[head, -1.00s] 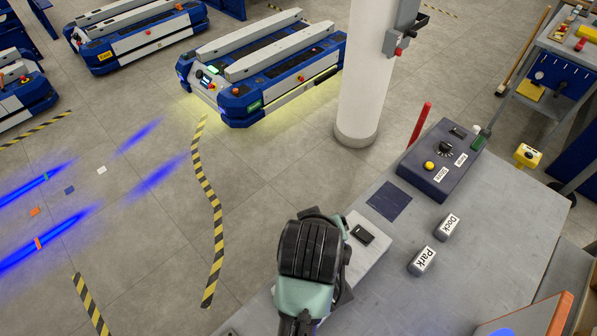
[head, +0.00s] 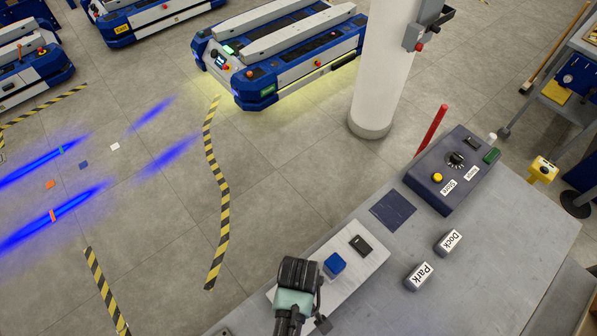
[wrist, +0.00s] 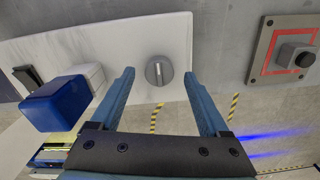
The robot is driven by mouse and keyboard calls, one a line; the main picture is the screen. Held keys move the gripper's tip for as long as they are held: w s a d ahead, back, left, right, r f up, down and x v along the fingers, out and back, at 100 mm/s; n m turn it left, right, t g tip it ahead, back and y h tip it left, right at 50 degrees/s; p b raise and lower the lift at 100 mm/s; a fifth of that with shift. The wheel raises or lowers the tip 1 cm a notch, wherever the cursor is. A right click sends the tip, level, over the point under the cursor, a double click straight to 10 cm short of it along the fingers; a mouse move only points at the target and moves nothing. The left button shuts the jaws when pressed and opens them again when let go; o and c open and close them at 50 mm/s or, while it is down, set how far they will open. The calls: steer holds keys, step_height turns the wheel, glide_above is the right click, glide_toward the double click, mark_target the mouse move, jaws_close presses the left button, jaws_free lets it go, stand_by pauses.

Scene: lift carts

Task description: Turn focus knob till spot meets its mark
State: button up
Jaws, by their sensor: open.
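In the wrist view a round grey knob (wrist: 159,71) with a pale pointer line sits on a white panel (wrist: 110,42). My gripper (wrist: 159,76) is open, its two blue fingers reaching either side of the knob with gaps visible. I cannot tell how deep the fingertips are relative to it. In the head view my arm hides the knob at the near end of the white panel (head: 352,268). Long blue light streaks (head: 60,213) lie on the floor. An orange mark (head: 53,216) and a green mark (head: 61,150) lie on two streaks.
A blue cap (head: 334,264) and a black switch (head: 361,245) share the white panel. A dark control box (head: 451,170), Dock block (head: 448,242) and Park block (head: 419,276) stand on the bench. A red-outlined button plate (wrist: 295,58) is right of my gripper.

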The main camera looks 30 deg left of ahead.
steer(key=shift+f, duration=0.9)
jaws_close()
steer(key=shift+r+m, duration=0.1)
steer(key=shift+m, duration=0.2)
steer(key=m+p, duration=0.2)
steer(key=m, duration=0.2)
steer(key=shift+m, duration=0.3)
steer(key=m+p, duration=0.1)
steer(key=m, duration=0.5)
steer(key=shift+p, duration=0.35)
